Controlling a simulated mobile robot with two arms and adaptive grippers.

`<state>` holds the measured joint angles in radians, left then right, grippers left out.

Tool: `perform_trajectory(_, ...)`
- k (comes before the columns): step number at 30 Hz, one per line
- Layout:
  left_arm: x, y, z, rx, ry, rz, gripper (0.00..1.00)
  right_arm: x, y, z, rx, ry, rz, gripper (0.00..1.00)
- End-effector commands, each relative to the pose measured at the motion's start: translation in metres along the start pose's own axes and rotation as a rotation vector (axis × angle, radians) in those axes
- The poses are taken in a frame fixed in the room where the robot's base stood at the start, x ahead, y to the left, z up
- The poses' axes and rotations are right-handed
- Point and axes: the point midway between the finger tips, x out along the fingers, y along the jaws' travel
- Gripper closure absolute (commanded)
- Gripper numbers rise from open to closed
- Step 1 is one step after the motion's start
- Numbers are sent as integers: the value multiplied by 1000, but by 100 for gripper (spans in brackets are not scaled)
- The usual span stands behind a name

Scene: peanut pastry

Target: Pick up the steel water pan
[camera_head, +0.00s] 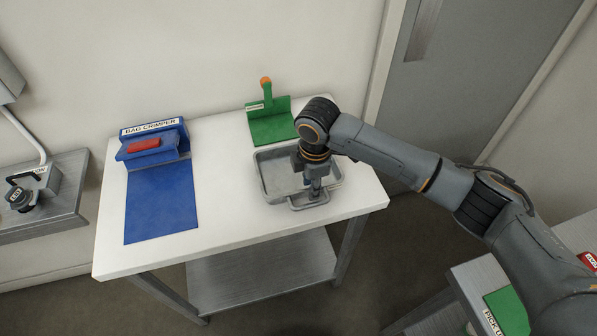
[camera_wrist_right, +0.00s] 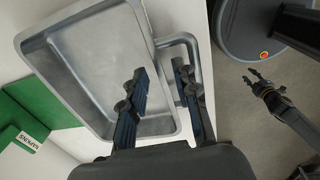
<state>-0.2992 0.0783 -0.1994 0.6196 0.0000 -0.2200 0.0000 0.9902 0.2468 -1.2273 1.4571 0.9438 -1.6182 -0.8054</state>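The steel water pan (camera_head: 266,182) is a shallow, empty grey tray on the white table. Its loop handle (camera_head: 311,205) faces the table's front edge. My right gripper (camera_head: 314,187) points down at the handle side of the pan. In the right wrist view the pan (camera_wrist_right: 85,62) fills the left, and my right gripper (camera_wrist_right: 158,80) is open. One finger is over the pan's inside and the other is by the handle (camera_wrist_right: 193,48), with the rim between them. Contact cannot be told. My left gripper (camera_wrist_right: 261,84) shows small in the right wrist view, apparently open and empty.
The white table (camera_head: 240,222) also holds a blue bag crimper (camera_head: 160,200) at left and a green stand (camera_head: 272,128) behind the pan. A metal side table (camera_head: 60,205) stands at far left. A steel surface with a green item (camera_head: 507,312) is at lower right.

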Motion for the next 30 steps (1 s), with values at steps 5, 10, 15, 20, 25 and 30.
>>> perform_trajectory(5, -5, -1, 0, 0, -1, -1, 66, 18, 0, 0, 0, 0, -1, 70)
perform_trajectory(10, -4, -1, 0, 0, -1, -1, 66, 21, 0, 0, -1, 1, 1, 70)
perform_trajectory(15, -4, -1, 0, 0, -1, -1, 66, 20, 0, 0, -1, 1, 1, 88)
perform_trajectory(20, -4, -1, 0, 0, -1, -2, 66, 20, 0, 0, 0, 1, 1, 100)
perform_trajectory(25, -4, -2, 0, 1, -1, -2, 66, 20, 1, 0, 0, 1, 3, 100)
perform_trajectory(30, -4, -1, 0, 1, -1, -1, 66, 19, 1, 0, 0, 1, 3, 100)
